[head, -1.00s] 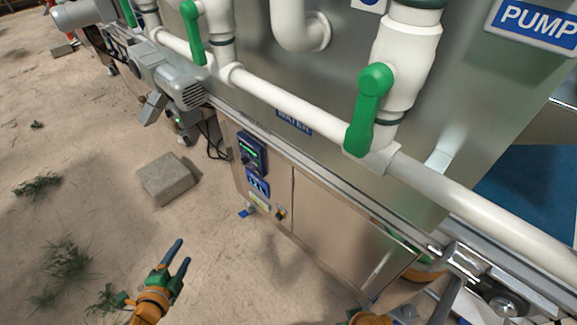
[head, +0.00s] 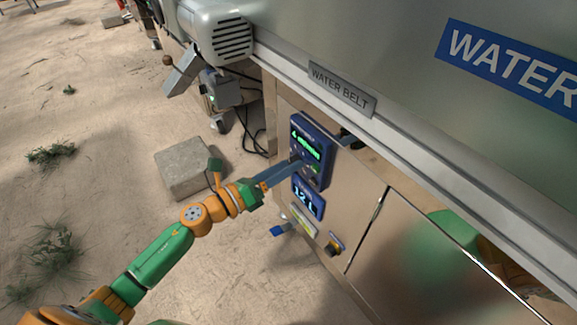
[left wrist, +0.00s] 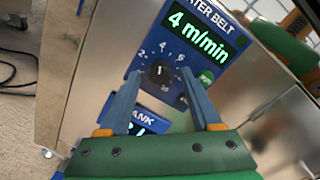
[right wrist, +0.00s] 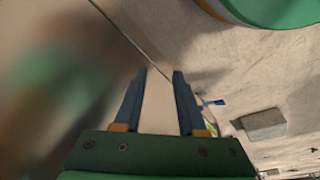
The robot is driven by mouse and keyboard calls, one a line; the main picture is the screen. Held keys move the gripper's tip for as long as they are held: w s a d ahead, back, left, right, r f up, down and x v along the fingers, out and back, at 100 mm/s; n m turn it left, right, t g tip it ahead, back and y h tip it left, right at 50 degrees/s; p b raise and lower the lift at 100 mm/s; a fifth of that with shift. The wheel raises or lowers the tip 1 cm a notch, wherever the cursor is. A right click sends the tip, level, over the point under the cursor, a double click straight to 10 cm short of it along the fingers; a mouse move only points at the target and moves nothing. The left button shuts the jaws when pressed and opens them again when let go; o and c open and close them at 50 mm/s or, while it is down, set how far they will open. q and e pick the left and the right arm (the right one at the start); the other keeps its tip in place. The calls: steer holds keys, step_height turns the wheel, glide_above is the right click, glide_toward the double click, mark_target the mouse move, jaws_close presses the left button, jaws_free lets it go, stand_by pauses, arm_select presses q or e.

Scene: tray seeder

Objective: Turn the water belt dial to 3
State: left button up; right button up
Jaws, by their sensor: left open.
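The water belt control panel (head: 325,146) is a blue box on the steel cabinet, under a "WATER BELT" plate (head: 342,89). In the left wrist view its green display (left wrist: 197,36) reads "4 m/min". The fingers hide the dial in the head view. My right gripper (right wrist: 158,75) is open and empty, beside the cabinet.
A tank display (head: 308,197) sits just below the panel, and a small switch (head: 336,246) lower on the cabinet (head: 370,235). A grey motor (head: 215,32) juts out above. A concrete block (head: 186,168) lies on the sandy ground to the left.

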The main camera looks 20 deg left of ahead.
arm_select(q)
steer(key=shift+w+d, duration=0.1)
steer(key=shift+w, duration=0.05)
jaws_close()
steer(key=n+p, duration=0.3)
steer(key=n, duration=0.2)
steer(key=shift+g+p, duration=0.3)
steer(key=shift+p, duration=0.05)
arm_select(e)
step_height(320, 180, down, 8)
steer(key=shift+s+f+g, duration=0.2)
steer(key=shift+g, duration=0.1)
steer(key=shift+d, duration=0.1)
arm_select(q)
jaws_free()
